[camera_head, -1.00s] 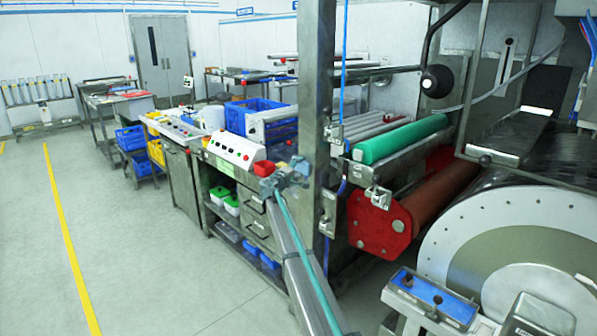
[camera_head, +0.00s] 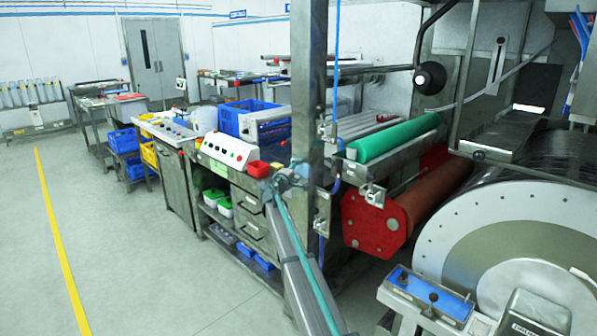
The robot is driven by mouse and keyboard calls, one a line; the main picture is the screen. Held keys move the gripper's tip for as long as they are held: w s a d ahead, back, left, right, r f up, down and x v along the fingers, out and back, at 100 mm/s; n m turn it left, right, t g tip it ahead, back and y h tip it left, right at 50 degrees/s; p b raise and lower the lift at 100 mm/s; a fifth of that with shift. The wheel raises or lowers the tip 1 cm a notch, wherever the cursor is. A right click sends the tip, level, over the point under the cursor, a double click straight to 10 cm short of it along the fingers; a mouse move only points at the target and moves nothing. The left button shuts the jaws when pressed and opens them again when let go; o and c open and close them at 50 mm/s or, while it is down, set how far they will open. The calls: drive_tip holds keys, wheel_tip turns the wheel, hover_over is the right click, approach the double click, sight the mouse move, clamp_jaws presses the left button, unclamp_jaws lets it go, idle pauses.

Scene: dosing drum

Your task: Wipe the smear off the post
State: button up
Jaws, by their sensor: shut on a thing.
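The post (camera_head: 308,100) is a tall grey metal upright in the middle of the head view. I cannot make out a smear on the side that shows. My gripper (camera_head: 292,174) is at the end of my arm, low at the post's left edge, and overlaps it in the picture. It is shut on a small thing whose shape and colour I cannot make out. I cannot tell whether that thing touches the post.
A red box (camera_head: 258,168) sits by the white control panel (camera_head: 227,151), left of my gripper. Right of the post are a green roller (camera_head: 393,138), a red bracket (camera_head: 374,222) and a large drum (camera_head: 510,235). The floor at left is clear.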

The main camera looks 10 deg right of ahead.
drive_tip(key=shift+s+a+f+b, duration=0.1)
drive_tip(key=shift+s+a+b, duration=0.45)
drive_tip(key=shift+a, duration=0.25)
drive_tip(key=shift+s+a+b, duration=0.3)
drive_tip(key=shift+s+a, duration=0.3)
drive_tip(key=shift+a, duration=0.2)
drive_tip(key=shift+s+a, duration=0.45)
drive_tip(key=shift+a, duration=0.3)
drive_tip(key=shift+s+a+b, duration=0.35)
drive_tip(key=shift+s+a, duration=0.1)
drive_tip(key=shift+a, duration=0.15)
drive_tip(key=shift+s+a+b, duration=0.3)
drive_tip(key=shift+s+a, duration=0.1)
drive_tip(key=shift+a, duration=0.2)
drive_tip(key=shift+a+r+p, duration=0.1)
drive_tip(key=shift+r+p, duration=0.15)
drive_tip(key=shift+p, duration=0.05)
